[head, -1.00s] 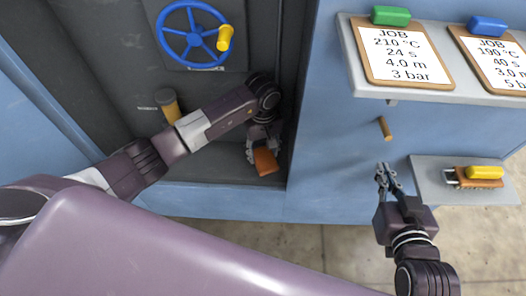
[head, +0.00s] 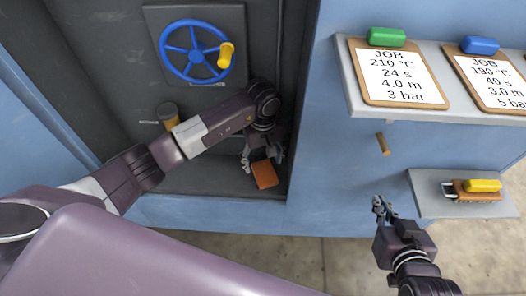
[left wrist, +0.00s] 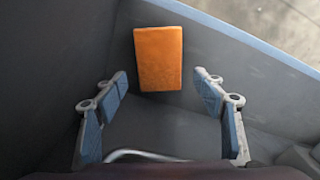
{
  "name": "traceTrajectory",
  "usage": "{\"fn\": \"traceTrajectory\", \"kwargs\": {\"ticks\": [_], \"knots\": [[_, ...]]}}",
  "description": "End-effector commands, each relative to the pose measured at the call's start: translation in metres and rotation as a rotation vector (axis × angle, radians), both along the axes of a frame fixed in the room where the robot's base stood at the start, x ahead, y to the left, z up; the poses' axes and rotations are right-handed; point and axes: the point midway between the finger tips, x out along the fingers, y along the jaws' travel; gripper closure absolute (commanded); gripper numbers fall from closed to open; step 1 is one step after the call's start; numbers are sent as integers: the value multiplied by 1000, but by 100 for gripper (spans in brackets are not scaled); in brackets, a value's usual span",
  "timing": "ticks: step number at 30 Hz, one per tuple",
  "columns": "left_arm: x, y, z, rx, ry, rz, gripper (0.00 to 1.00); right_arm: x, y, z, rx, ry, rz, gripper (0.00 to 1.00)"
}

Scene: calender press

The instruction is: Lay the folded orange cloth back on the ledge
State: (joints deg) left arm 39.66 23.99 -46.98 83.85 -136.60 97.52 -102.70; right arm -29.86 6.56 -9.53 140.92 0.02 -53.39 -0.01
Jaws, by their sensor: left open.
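The folded orange cloth (head: 264,175) lies flat on the dark grey ledge (head: 205,182) at the bottom of the recess, near its right end. My left gripper (head: 262,157) is open just behind the cloth, with its fingers apart. In the left wrist view the cloth (left wrist: 158,58) is a plain orange rectangle beyond the spread blue-padded fingers (left wrist: 162,110), with visible gaps on both sides. My right gripper (head: 383,206) is outside the recess, in front of the blue panel; its fingers are too small to judge.
A blue handwheel with a yellow knob (head: 195,52) is on the recess's back wall. Right of the recess are a shelf with two job clipboards (head: 400,72), a wooden peg (head: 382,144) and a lower shelf with a brush (head: 477,190). The ledge left of the cloth looks free.

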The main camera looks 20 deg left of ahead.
Motion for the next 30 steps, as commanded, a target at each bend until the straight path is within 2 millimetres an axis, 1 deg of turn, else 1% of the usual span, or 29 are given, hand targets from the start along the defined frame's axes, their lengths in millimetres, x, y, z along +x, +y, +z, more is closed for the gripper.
{"fn": "traceTrajectory", "kwargs": {"ticks": [1, 3, 6, 10, 15, 30], "knots": [[1, 0, 12, 0, -4, -1, 36, -7, -3, -5, -11, 44, -3, 100], [1, 0, 21, 2, -2, -1, 36, -17, -7, -16, -24, 104, -8, 100], [1, 0, 33, 0, -2, 0, 36, -31, -12, -28, -40, 176, -13, 100], [0, 0, 44, 0, 0, -1, 36, -44, -16, -38, -55, 243, -17, 100], [0, 0, 49, 0, 0, -1, 36, -51, -19, -44, -62, 278, -20, 100], [0, 0, 49, -1, 1, 0, 36, -51, -19, -44, -62, 278, -20, 100]]}}
